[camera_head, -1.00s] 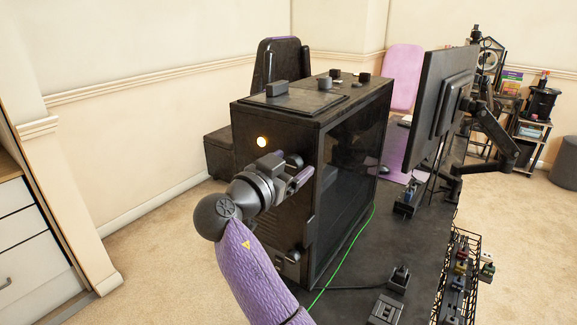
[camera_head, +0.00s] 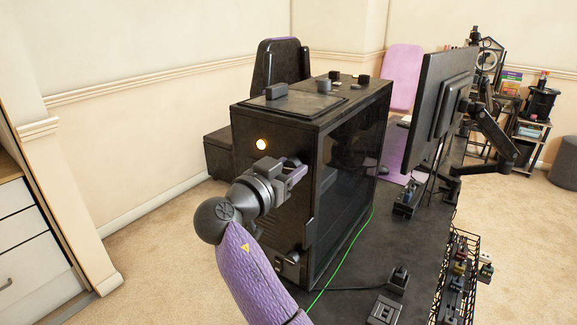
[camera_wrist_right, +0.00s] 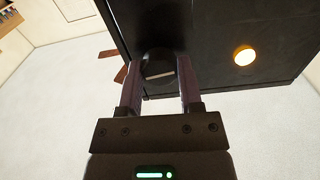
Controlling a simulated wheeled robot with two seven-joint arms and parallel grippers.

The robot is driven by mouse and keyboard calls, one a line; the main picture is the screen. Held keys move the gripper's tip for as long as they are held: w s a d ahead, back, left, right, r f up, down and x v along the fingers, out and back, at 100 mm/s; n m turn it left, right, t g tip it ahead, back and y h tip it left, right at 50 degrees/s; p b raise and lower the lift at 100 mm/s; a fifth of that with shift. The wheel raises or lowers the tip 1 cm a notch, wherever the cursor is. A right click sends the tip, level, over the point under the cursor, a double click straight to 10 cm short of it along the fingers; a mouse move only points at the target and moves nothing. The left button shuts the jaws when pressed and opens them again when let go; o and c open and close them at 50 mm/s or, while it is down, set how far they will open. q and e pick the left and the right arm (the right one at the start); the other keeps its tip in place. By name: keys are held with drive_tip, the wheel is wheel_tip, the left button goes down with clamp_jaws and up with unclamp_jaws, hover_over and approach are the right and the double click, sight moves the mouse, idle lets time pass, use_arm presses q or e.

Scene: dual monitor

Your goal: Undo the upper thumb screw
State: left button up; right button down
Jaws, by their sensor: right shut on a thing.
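The black computer case (camera_head: 262,185) stands on the dark desk. Its upper thumb screw (camera_head: 289,163) is a round black knob near the top corner of the nearest panel, partly hidden by my right gripper (camera_head: 294,171). In the right wrist view the screw (camera_wrist_right: 158,63) lies between the two purple fingers of the gripper (camera_wrist_right: 158,80), which is shut on it. A pale slot line shows on the knob. A lower dark knob (camera_head: 294,256) sits near the bottom of the same panel edge. My left gripper is out of view.
A lit round button (camera_head: 261,144) is on the panel near the screw. Small dark parts (camera_head: 324,85) lie on top of the case. A green cable (camera_head: 345,255) runs along the desk beside it. A monitor (camera_head: 440,105) stands to the right.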

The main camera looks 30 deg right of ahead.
drive_tip(key=shift+r+n+p, duration=0.1)
drive_tip(key=shift+n+p, duration=0.3)
drive_tip(key=shift+n, duration=0.5)
drive_tip(key=shift+n+p, duration=0.5)
drive_tip(key=shift+n, duration=0.4)
drive_tip(key=shift+n+p, duration=0.55)
drive_tip(key=shift+n, duration=0.45)
drive_tip(key=shift+n+p, duration=0.5)
drive_tip(key=shift+n, duration=0.3)
drive_tip(key=n+p, duration=0.3)
drive_tip(key=n, duration=0.2)
drive_tip(key=shift+n, duration=0.3)
drive_tip(key=n+p, duration=0.3)
drive_tip(key=n, duration=0.2)
drive_tip(key=shift+p, duration=0.35)
drive_tip(key=n+p, duration=0.1)
drive_tip(key=n, duration=0.2)
drive_tip(key=shift+n+p, duration=0.3)
drive_tip(key=shift+p, duration=0.05)
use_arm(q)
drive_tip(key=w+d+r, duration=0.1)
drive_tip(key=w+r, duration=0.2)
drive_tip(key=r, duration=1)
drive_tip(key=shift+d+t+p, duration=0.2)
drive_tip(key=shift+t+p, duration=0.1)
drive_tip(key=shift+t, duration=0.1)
use_arm(e)
drive_tip(key=shift+f+n, duration=0.25)
drive_tip(key=shift+n, duration=0.35)
